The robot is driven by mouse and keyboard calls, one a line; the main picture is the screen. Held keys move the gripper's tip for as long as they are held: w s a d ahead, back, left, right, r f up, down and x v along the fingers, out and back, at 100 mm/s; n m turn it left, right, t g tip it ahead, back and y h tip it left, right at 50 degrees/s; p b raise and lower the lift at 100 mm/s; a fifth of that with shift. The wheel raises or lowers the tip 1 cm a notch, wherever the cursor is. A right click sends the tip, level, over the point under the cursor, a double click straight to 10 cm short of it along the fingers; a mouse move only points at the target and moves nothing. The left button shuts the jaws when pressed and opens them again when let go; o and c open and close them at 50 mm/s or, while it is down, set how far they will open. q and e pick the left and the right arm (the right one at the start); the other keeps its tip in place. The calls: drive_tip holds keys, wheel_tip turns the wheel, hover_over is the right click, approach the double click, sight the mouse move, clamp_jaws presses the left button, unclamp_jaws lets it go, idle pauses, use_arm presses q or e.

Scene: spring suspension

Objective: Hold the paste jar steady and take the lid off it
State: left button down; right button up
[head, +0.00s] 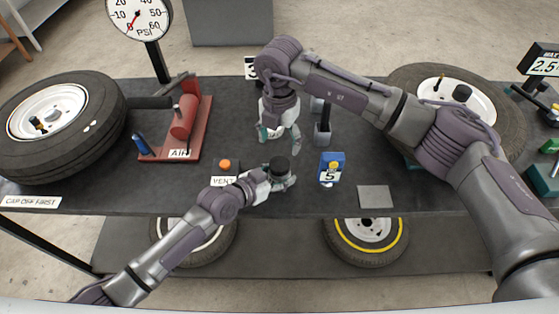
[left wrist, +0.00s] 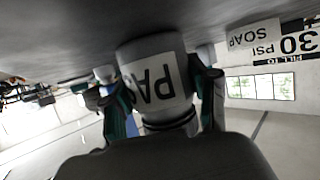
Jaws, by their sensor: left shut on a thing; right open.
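The paste jar shows in the left wrist view as a white jar (left wrist: 155,75) with the letters "PA", upside down there. The jar stands on or close to the dark bench. My right gripper (head: 279,141) is open, pointing down, just behind the jar and apart from the lid.
A VENT box with an orange button (head: 225,166) is left of the jar. A red AIR pump (head: 185,125) and tyre (head: 60,125) are at left. A SOAP label (left wrist: 254,36) shows nearby.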

sight(279, 164)
drive_tip(key=m, duration=1.2)
drive_tip(key=shift+f, duration=0.15)
drive_tip(key=shift+m, duration=0.3)
drive_tip(key=shift+f, duration=3.9)
